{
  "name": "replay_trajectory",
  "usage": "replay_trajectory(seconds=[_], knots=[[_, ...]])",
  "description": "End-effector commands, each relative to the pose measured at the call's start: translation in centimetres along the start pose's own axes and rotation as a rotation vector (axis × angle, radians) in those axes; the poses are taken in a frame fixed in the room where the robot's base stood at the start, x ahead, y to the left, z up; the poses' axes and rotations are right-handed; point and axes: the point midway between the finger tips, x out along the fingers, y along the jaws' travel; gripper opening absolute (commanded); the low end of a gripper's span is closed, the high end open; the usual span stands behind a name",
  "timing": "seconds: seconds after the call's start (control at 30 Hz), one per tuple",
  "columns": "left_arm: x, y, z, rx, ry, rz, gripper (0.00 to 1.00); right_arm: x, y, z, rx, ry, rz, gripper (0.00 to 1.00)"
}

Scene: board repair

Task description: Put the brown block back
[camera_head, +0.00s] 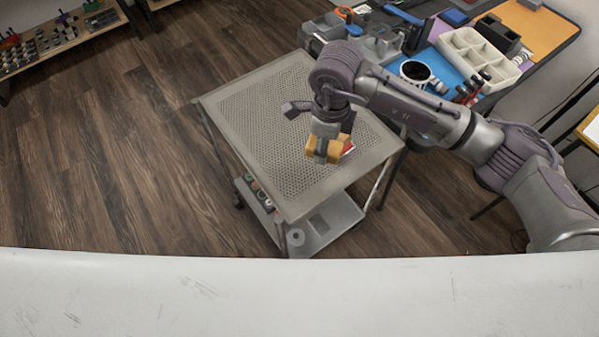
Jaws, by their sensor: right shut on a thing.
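The brown block (335,152) is orange-tan and is held in my right gripper (321,152), above the front right part of the perforated trolley top (255,125). The gripper points down and is shut on the block; a grey finger covers the block's middle. I cannot tell whether the block touches the trolley top. A red and white item (348,145) shows partly behind the block, mostly hidden by it and the gripper. My left gripper is not in view.
A workbench at the upper right holds a white divided tray (478,58), a mug (415,72), grey bins (378,44) and tools. The trolley's lower shelf (325,226) carries small items. A shelf (60,35) stands upper left. The trolley top's left side is clear.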

Motion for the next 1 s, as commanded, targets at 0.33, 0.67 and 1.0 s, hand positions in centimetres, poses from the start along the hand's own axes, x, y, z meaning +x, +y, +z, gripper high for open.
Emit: replay_trajectory(seconds=[0.33, 0.67, 1.0], knots=[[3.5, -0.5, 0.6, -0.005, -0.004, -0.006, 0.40, -0.3, -0.3, 5.2, 0.568, 0.012, -0.010, 0.14], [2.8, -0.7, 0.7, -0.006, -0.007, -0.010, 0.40, 4.3, -0.2, 5.3, 0.620, 0.017, -0.009, 0.14], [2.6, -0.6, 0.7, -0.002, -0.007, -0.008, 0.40, 7.8, -0.2, 5.3, 0.617, 0.016, -0.009, 0.14]])
